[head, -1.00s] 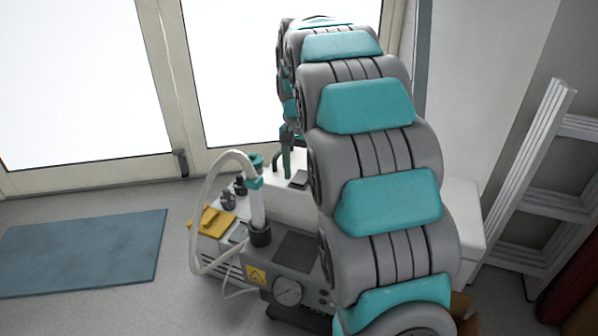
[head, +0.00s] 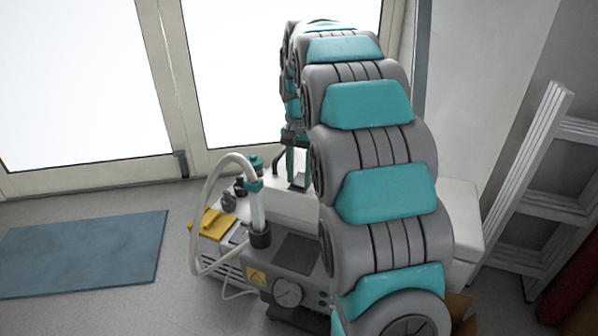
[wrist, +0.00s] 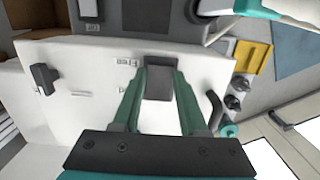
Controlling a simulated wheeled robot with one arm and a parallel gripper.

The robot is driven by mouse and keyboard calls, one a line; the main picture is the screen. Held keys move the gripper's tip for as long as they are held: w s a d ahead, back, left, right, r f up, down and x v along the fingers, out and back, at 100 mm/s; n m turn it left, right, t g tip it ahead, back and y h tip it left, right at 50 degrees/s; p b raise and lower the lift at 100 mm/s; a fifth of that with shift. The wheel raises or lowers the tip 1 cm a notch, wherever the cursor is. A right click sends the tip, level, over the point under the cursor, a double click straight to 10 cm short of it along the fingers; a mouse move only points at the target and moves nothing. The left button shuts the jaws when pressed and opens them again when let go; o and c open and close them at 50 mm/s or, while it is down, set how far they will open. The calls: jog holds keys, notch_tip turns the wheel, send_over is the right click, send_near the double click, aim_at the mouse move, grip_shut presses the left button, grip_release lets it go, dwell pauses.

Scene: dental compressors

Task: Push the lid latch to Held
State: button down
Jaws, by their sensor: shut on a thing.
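The lid latch (wrist: 159,82) looks like a grey tab on the white lid (wrist: 80,55), between my two green fingers in the wrist view. My gripper (wrist: 162,72) is shut on it, with one finger along each side. In the head view my gripper (head: 291,172) reaches down to the white housing, and a dark grey tab (head: 300,182) shows beside the fingers. My arm hides much of the lid there. Small labels (wrist: 127,62) lie beside the latch but are too small to read.
A dark knob (wrist: 44,78) stands on the lid at left, and a dark curved handle (wrist: 214,108) is right of my fingers. A ladder (head: 535,190) leans at right.

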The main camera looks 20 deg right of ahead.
aim_at(303, 176)
jog(key=shift+w+d+r+g+y+p, duration=0.15)
jog(key=shift+w+r+g+y+p, duration=0.15)
jog(key=shift+g+y+p, duration=0.55)
jog(key=shift+f+p, duration=0.15)
jog(key=shift+p, duration=0.3)
jog(key=shift+c, duration=2.2)
grip_release()
jog(key=p+v, duration=0.1)
jog(key=v, duration=0.6)
jog(key=shift+d+r+p, duration=0.15)
jog(key=shift+r+p, duration=0.15)
jog(key=shift+r, duration=0.05)
